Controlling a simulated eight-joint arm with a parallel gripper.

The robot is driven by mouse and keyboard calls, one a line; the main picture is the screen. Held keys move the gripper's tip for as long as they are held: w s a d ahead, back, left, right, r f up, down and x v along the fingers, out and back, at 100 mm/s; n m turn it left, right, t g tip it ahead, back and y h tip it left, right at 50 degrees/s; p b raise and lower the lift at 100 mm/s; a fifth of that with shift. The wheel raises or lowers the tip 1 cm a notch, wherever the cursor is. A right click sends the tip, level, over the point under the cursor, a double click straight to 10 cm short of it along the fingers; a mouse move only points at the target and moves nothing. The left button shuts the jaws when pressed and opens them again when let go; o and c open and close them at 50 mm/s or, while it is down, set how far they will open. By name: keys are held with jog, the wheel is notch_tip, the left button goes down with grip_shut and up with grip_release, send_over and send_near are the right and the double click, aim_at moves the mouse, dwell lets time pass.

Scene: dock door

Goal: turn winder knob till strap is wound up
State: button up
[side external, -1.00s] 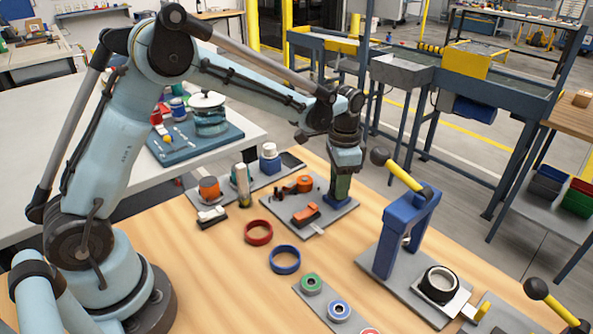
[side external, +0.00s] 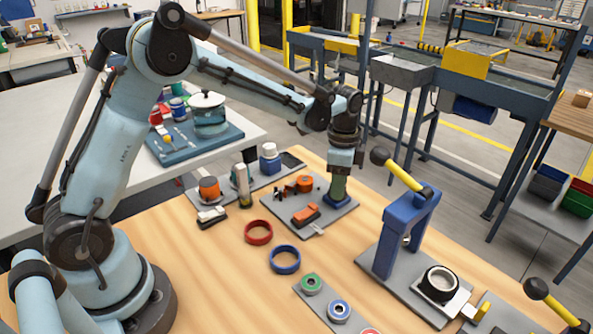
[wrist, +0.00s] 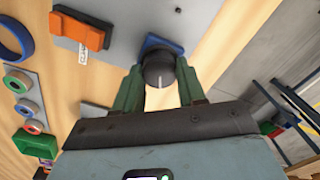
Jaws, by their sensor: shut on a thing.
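The winder knob (wrist: 159,68) is black with a pale line on its face and stands on a blue base (side external: 337,200) at the right end of a grey plate (side external: 322,221). My gripper (wrist: 158,80) points down over it, its two green fingers shut on the knob from both sides. In the side view my gripper (side external: 338,192) hides the knob. An orange block (side external: 306,215) sits on the same plate; it also shows in the wrist view (wrist: 82,28). A pale tab (side external: 314,230) lies at the plate's front edge. I cannot make out the strap clearly.
A blue lever press (side external: 408,230) with a yellow handle stands right of my gripper. A red ring (side external: 258,232) and a blue ring (side external: 285,259) lie on the wooden table in front. Another orange part (side external: 303,184) with small black pieces sits behind the block.

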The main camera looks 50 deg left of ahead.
jog(key=o, duration=1.1)
jog(key=shift+c, duration=0.2)
notch_tip(320, 180, up, 12)
jog(key=shift+s, duration=0.15)
jog(key=shift+d, duration=0.1)
